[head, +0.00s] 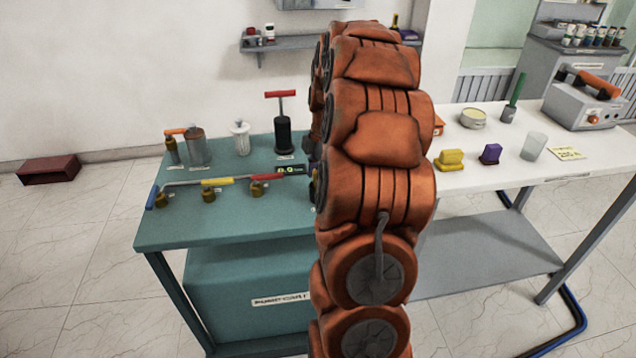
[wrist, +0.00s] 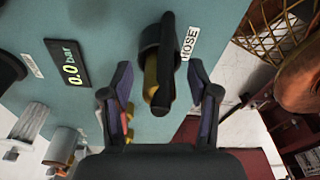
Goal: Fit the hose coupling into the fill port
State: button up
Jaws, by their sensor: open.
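In the wrist view, my gripper (wrist: 159,78) is open, with one finger on each side of a black holder with a brass-yellow part (wrist: 151,78) in it. A label reading HOSE lies beside this holder on the teal top, so the part looks like the hose coupling. I see a gap to both fingers; the depth between them is hard to judge. In the head view, my orange arm hides my gripper and the coupling. I cannot make out the fill port in either view.
The teal cart (head: 156,236) carries a pipe with coloured valve handles (head: 217,181), a black pump with a red handle (head: 283,130), several canisters and a 0.0 bar display (wrist: 69,65). A white table (head: 556,158) with small items stands at right. A dark red box (head: 48,169) lies on the floor.

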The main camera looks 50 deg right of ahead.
grip_shut()
dwell(0.4)
jog(key=shift+r, duration=0.1)
